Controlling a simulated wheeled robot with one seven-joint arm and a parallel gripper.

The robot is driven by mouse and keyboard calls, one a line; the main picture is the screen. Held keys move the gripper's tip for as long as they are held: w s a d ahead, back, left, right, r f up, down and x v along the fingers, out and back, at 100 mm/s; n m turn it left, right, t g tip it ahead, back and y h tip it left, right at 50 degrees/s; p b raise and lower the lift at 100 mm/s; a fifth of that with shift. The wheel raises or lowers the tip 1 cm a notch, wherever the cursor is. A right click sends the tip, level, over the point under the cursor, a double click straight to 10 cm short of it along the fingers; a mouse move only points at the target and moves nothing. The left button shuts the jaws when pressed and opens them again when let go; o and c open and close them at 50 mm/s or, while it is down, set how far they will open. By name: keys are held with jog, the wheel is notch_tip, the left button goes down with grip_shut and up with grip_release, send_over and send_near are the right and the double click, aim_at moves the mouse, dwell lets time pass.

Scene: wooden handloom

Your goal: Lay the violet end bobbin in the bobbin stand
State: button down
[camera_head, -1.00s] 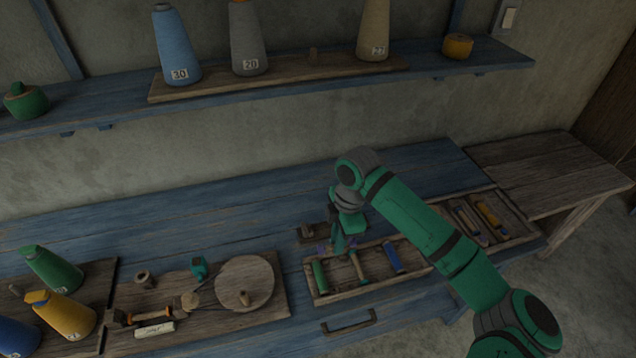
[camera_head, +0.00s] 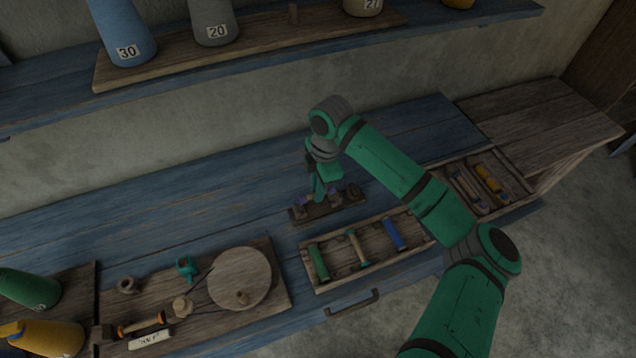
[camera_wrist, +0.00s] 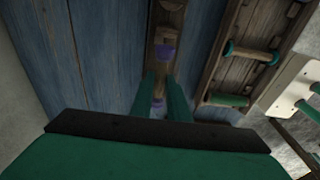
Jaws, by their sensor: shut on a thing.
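The violet end bobbin (camera_wrist: 165,51) is held between the fingers of my gripper (camera_wrist: 162,85); its violet ends show in the wrist view, while the fingers hide part of it. In the head view my gripper (camera_head: 319,194) points down over the bobbin stand (camera_head: 325,210), a small dark wooden piece on the blue bench behind the bobbin tray. The stand also shows in the wrist view (camera_wrist: 167,17) as a brown strip under the bobbin. The bobbin lies along the stand's length. I cannot tell whether it touches the supports or is slightly above them.
A winder board with a round disc (camera_head: 240,275) stands at the left. Bare blue bench (camera_head: 220,205) lies left of the stand.

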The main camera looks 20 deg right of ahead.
jog(key=shift+f, duration=2.2)
jog(key=c, duration=1.6)
grip_release()
jog(key=r, duration=0.7)
jog(key=d+r, duration=0.1)
jog(key=r, duration=0.2)
jog(key=shift+d+r, duration=0.1)
jog(key=shift+r, duration=0.3)
